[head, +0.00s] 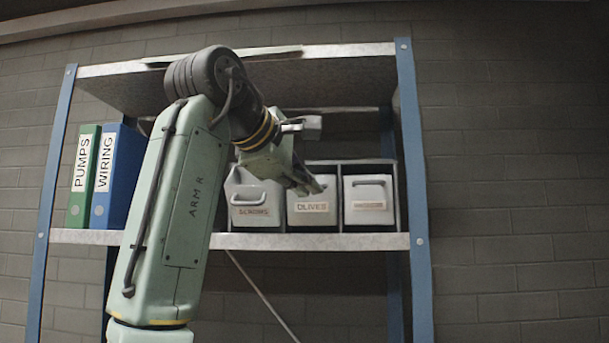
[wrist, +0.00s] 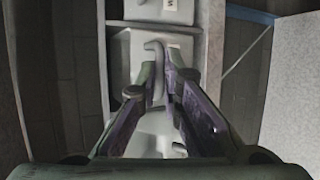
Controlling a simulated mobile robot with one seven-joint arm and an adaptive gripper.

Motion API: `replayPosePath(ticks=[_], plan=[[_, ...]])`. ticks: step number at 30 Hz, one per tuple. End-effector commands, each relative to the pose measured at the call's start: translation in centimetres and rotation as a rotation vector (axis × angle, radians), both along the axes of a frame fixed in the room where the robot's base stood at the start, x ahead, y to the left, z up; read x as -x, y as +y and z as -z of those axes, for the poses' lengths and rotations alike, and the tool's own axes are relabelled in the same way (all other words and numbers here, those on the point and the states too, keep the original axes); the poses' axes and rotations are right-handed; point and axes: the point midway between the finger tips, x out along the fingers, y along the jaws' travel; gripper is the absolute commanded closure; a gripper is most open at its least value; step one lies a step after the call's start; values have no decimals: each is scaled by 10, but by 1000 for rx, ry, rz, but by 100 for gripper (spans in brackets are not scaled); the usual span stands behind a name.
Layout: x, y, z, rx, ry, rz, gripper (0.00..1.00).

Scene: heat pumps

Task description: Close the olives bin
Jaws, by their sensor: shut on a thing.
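The olives bin (head: 312,206) is a pale grey bin with an "OLIVES" label, in the middle of a row of three on the shelf. My gripper (head: 312,187) is at its upper front and covers its handle in the head view. In the wrist view, my gripper (wrist: 160,72) is shut on a pale grey handle (wrist: 156,50) between its dark, purple-sided fingers. The front of the olives bin (wrist: 147,38) shows behind the fingertips. How far the bin stands out is hard to tell from these views.
A similar bin (head: 254,208) stands to the left and another (head: 369,206) to the right, in a divided housing. A green binder (head: 82,180) and a blue binder (head: 112,180) stand on the same shelf (head: 340,242). A blue post (head: 412,180) bounds the right side.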

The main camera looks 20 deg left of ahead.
Motion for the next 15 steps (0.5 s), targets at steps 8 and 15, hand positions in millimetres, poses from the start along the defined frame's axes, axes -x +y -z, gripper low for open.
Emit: replayPosePath(ticks=[8, 15], plan=[[0, 0, 1, 0, 1, 0, 90], [0, 0, 1, 0, 0, 0, 74]])
